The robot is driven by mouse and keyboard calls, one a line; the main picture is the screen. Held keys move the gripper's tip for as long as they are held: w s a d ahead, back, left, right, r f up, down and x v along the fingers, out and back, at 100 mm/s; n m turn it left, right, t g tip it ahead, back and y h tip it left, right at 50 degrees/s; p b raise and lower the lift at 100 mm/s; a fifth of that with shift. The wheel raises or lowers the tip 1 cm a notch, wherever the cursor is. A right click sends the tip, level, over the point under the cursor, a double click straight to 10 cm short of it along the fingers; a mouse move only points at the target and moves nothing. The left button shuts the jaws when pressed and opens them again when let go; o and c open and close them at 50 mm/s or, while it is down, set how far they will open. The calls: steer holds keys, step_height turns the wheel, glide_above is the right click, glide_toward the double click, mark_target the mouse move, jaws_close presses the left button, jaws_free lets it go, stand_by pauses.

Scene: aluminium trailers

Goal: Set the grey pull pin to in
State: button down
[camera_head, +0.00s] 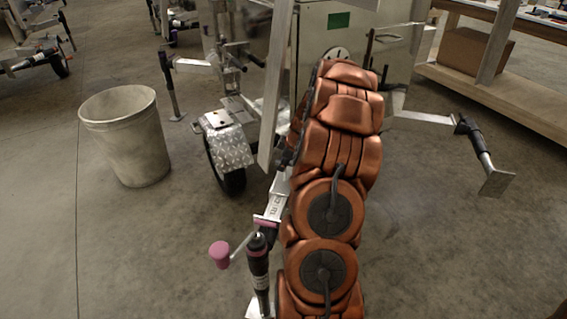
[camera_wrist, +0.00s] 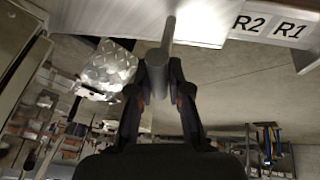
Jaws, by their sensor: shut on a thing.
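The grey pull pin (camera_wrist: 160,62) shows in the wrist view as a smooth grey rod. It runs between my fingers towards a pale metal face at the top of the picture. My gripper (camera_wrist: 160,80) is shut on it, one dark finger on each side. How deep the pin sits is hard to tell. In the head view my orange arm hides both the gripper and the pin.
White labels R2 and R1 (camera_wrist: 271,25) are on the metal beside the pin. A diamond-plate fender (camera_head: 226,147) covers a trailer wheel. A pale bin (camera_head: 128,137) stands at left. A wooden workbench (camera_head: 500,95) stands at back right. Open floor lies at lower right.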

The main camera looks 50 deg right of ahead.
steer(key=shift+f+b, duration=1.25)
steer(key=shift+f, duration=0.65)
steer(key=shift+d, duration=0.1)
steer(key=c, duration=1.1)
jaws_free()
steer(key=shift+r, duration=0.1)
steer(key=v, duration=1.1)
steer(key=shift+s+r, duration=0.25)
steer(key=shift+r, duration=0.05)
